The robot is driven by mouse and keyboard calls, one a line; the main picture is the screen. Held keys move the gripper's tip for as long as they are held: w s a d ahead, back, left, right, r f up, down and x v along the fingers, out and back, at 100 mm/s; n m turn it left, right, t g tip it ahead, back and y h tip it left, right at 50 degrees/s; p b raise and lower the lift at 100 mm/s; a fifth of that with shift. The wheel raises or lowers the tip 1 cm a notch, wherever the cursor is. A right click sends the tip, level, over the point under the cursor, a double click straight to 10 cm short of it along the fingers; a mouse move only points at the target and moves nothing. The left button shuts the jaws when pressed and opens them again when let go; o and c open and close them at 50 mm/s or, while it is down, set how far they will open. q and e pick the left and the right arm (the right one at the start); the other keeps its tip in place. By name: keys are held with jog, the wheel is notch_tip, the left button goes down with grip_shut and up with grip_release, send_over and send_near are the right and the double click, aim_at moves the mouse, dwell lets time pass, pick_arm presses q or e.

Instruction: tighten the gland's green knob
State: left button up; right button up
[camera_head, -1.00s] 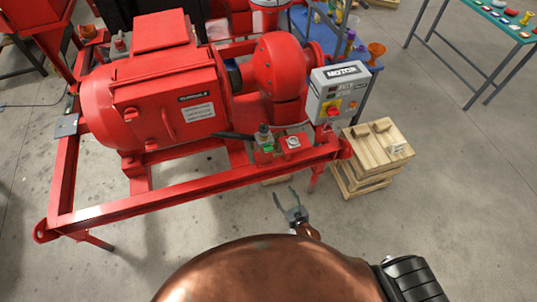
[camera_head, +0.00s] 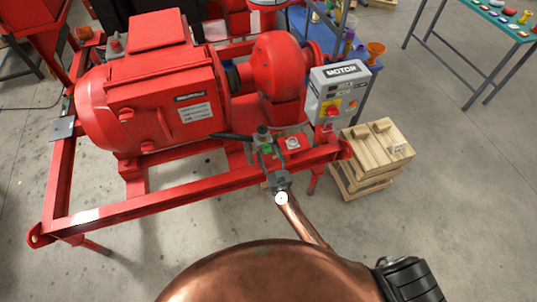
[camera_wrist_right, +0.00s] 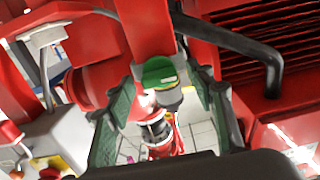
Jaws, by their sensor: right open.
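The green knob (camera_head: 267,149) sits on the gland near the front rail of the red pump skid, below the pump housing. In the right wrist view the green knob (camera_wrist_right: 159,72) shows near the middle, with a grey and black body beside it. My right gripper (camera_head: 270,160) is at the front rail, close to the knob. Its two fingers (camera_wrist_right: 165,95) stand open, one on each side of the knob in the wrist view, and I see a gap on both sides. My left gripper is not in view.
A grey motor control box (camera_head: 338,92) stands right of the gripper. A black lever (camera_head: 232,136) reaches left from the gland. The red front rail (camera_head: 170,196) runs below. A wooden crate (camera_head: 372,160) stands on the floor at right.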

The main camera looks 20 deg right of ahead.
jog(key=shift+c, duration=0.2)
jog(key=c, duration=1.1)
jog(key=shift+m, duration=0.3)
jog(key=m+b, duration=0.2)
jog(key=m, duration=2.1)
jog(key=shift+f, duration=0.15)
jog(key=shift+m, duration=0.3)
